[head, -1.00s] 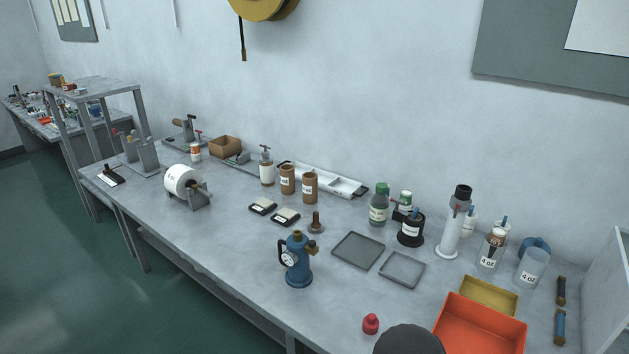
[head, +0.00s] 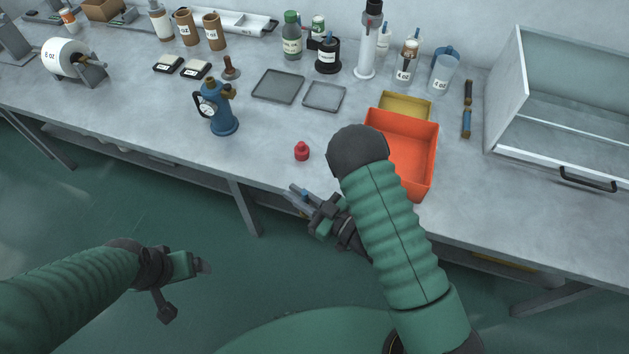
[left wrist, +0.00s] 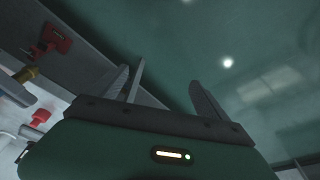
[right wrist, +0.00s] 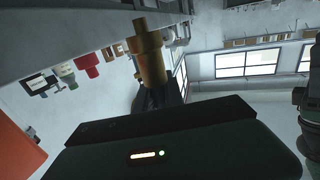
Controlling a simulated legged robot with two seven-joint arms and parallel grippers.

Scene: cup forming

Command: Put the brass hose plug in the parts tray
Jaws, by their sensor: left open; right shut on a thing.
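My right gripper (head: 302,197) is at the front edge of the bench, left of the orange bin. In the right wrist view it is shut on a brass, stepped cylinder (right wrist: 150,55), which looks like the brass hose plug. The plug is hard to make out in the head view. My left gripper (head: 203,267) is open and empty, out over the floor in front of the bench; its spread fingers show in the left wrist view (left wrist: 168,92). Two shallow grey trays, one larger (head: 278,86) and one smaller (head: 325,97), lie empty mid-bench. I cannot tell which is the parts tray.
The orange bin (head: 425,165) stands behind my right forearm, with a yellow bin (head: 404,103) behind it. A blue pump-like body (head: 220,115) stands left of the trays.

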